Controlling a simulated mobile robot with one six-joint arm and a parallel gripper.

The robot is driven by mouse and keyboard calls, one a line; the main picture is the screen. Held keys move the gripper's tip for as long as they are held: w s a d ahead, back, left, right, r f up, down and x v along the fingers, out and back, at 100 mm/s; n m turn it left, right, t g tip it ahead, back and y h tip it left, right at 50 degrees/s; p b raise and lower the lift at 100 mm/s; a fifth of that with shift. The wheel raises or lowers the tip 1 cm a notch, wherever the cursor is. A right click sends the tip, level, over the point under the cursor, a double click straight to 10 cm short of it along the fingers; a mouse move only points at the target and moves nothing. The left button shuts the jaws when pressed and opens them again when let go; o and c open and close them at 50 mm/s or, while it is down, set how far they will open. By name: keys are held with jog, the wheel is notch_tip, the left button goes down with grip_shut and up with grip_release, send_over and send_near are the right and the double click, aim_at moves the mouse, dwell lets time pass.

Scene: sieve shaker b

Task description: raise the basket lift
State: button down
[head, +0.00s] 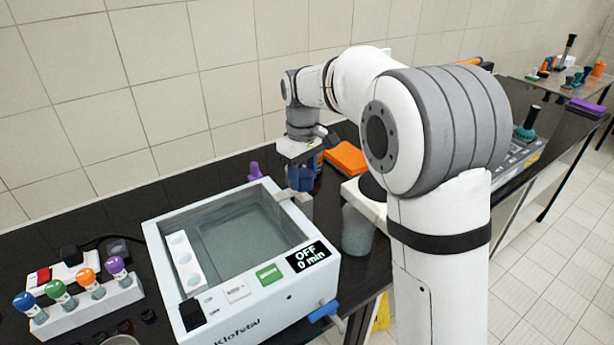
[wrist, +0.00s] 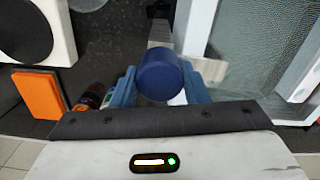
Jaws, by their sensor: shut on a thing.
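The water bath (head: 225,245) is a white box with a glassy basin, and its display reads OFF, 0 min. My gripper (head: 304,180) points down just beyond the bath's back right side. In the wrist view, my gripper's blue fingers (wrist: 160,88) are shut on a dark blue round knob (wrist: 160,75), which seems to be the basket lift's handle. A pale bar (wrist: 160,32) shows beyond the knob, and the bath's rim (wrist: 200,30) is close on the right. In the head view the knob is mostly hidden by the gripper; how high the lift stands cannot be told.
An orange block (head: 346,158) lies behind my gripper. A white device with a dark round plate (head: 370,190) and a glass beaker (head: 357,232) stand right of the bath. A rack of coloured-top tubes (head: 85,305) is at front left. A blue valve handle (head: 324,311) juts from the bath's front.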

notch_tip(320, 180, up, 7)
jog(key=p, duration=0.3)
jog(key=shift+w+r, duration=0.1)
jog(key=c, duration=1.3)
grip_release()
jog(key=o, duration=0.3)
jog(key=shift+d, duration=0.1)
jog(key=shift+o, duration=0.9)
notch_tip(320, 180, up, 8)
jog(key=shift+f, duration=0.2)
